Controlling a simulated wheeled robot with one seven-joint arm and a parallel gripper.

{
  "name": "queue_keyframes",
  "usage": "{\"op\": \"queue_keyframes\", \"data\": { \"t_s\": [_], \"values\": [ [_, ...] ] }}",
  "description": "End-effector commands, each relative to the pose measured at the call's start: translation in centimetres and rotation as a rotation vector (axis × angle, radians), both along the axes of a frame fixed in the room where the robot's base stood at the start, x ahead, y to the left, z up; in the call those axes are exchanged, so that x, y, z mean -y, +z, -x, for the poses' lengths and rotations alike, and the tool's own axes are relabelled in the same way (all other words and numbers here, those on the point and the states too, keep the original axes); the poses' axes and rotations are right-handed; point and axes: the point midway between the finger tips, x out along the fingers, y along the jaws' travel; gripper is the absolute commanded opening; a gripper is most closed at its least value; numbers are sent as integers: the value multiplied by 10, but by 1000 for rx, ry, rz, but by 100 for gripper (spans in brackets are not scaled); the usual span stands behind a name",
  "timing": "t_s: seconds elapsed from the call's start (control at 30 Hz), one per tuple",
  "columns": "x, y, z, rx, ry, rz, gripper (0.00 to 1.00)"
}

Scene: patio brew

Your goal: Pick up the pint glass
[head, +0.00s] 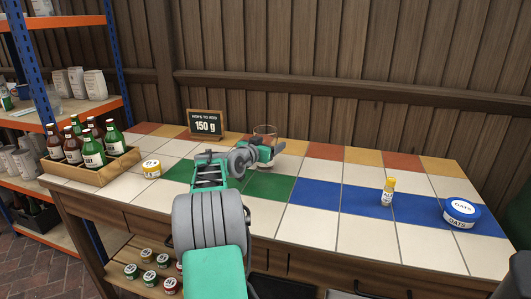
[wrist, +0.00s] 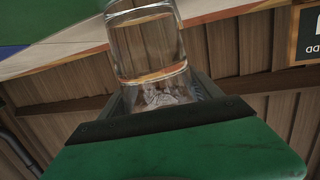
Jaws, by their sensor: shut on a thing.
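The pint glass (head: 265,131) is clear and stands upright at the back of the tiled counter, right of the small sign. My gripper (head: 268,150) is at the glass from the front and hides its lower part. In the wrist view the glass (wrist: 147,45) fills the top middle, seen through to the wooden wall. My gripper (wrist: 165,97) is shut on the glass there. I cannot tell whether its base touches the counter.
A chalkboard sign (head: 206,123) reading 150 g stands left of the glass. A wooden crate (head: 98,172) of bottles and a yellow-labelled jar (head: 151,169) are at the left. A small yellow-capped bottle (head: 388,191) and a blue oats tub (head: 461,214) are at the right. The middle tiles are clear.

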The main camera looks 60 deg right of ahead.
Motion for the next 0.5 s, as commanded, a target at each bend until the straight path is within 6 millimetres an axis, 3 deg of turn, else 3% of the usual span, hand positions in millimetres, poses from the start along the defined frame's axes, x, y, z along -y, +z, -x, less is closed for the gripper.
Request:
{"op": "queue_keyframes", "data": {
  "t_s": [0.27, 0.5],
  "values": [
    [0, 5, 0, 2, 1, 4, 3],
    [0, 21, 0, 4, 0, 5, 3]
  ]
}}
